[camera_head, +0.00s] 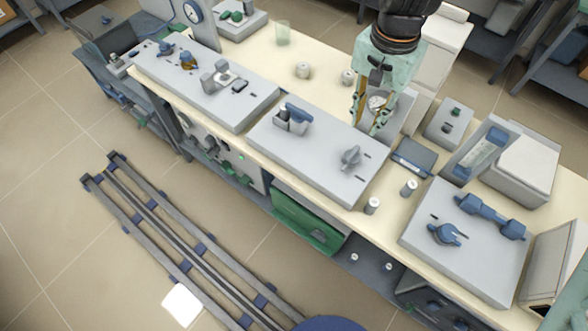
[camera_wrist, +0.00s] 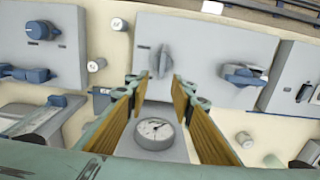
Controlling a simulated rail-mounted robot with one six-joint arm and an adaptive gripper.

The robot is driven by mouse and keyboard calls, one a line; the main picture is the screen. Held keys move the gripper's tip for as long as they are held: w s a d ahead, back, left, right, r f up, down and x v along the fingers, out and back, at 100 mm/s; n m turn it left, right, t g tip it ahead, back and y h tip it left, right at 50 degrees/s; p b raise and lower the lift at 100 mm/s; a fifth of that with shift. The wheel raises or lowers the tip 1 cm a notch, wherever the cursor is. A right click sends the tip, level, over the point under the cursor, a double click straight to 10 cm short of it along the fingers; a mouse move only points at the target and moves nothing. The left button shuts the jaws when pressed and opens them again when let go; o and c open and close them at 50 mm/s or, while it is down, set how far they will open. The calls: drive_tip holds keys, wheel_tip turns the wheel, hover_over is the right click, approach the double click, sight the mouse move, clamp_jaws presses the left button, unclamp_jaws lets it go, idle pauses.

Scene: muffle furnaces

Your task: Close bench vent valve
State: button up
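My gripper (camera_head: 367,126) is open and empty, fingers pointing down above the bench, behind the middle grey panel (camera_head: 318,160). A grey knob (camera_head: 350,157) stands upright at that panel's right end; in the wrist view the knob (camera_wrist: 161,62) shows just beyond my fingertips (camera_wrist: 159,85), apart from them. A blue lever handle (camera_head: 297,112) sits at the panel's other end. The right panel (camera_head: 480,265) bears a blue knob (camera_head: 445,234) and a blue bar handle (camera_head: 490,215). I see no label telling which is the bench vent valve.
A round gauge (camera_wrist: 155,131) on a grey box lies below my fingers in the wrist view. Small metal cylinders (camera_head: 372,205) stand along the bench. The left panel (camera_head: 205,85) carries small fittings. Floor rails (camera_head: 185,240) run in front of the bench.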

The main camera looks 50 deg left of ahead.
sight(353, 152)
drive_tip(key=shift+s+a+f, duration=0.15)
drive_tip(key=shift+s+a, duration=0.15)
drive_tip(key=shift+a, duration=0.05)
drive_tip(key=shift+f, duration=0.1)
drive_tip(key=shift+d+f+b, duration=0.1)
drive_tip(key=shift+f+b, duration=0.4)
drive_tip(key=shift+f, duration=6.25)
drive_tip(key=shift+c, duration=0.6)
clamp_jaws()
